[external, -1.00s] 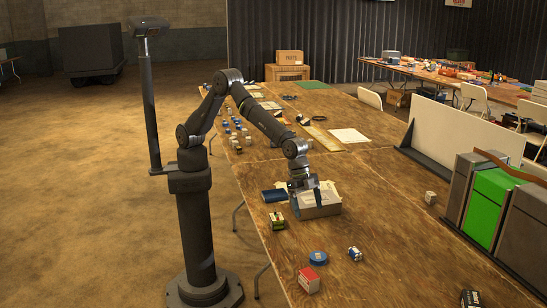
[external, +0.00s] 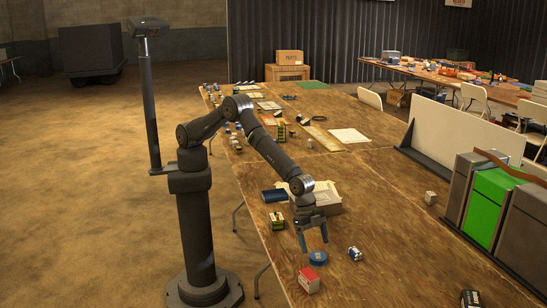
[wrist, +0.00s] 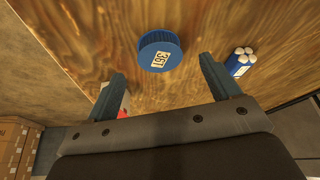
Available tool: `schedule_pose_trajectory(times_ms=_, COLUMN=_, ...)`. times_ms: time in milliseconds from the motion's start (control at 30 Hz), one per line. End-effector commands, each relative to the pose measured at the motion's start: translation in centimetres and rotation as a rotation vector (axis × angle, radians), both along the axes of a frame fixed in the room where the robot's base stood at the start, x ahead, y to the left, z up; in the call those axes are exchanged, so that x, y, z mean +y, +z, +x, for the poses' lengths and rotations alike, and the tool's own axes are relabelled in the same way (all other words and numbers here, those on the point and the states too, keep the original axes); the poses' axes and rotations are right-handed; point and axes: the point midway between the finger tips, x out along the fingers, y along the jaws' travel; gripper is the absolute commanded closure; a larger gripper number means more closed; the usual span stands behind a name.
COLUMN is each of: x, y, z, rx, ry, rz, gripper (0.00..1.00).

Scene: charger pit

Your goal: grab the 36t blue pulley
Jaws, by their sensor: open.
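The blue pulley (external: 318,258) is a flat round disc lying on the wooden table (external: 400,230). In the wrist view the pulley (wrist: 160,51) carries a white label that appears to read 36T. My gripper (external: 314,248) is over the table just by the pulley in the external view. In the wrist view its fingers (wrist: 162,80) are spread apart with nothing between them, and the pulley lies beyond the tips, roughly centred between them.
A red-and-white box (external: 309,280) stands close to the pulley, and a small blue-and-white pack (external: 355,253) lies to its right.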

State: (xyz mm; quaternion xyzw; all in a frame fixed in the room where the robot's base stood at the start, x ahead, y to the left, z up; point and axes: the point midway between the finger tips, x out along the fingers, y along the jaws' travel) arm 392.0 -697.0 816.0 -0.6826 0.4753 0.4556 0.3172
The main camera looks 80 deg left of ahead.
Motion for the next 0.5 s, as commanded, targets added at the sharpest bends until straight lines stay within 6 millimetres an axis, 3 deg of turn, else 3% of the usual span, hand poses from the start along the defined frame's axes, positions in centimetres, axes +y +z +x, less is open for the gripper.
schedule_pose_trajectory(times_ms=233, x=-1.2, y=-3.3, z=0.3, rx=0.0, ry=-0.001, rz=0.002, gripper=0.19)
schedule_pose_trajectory(times_ms=500, x=-1.6, y=-4.2, z=0.5, rx=0.0, ry=0.0, rz=0.001, gripper=0.19)
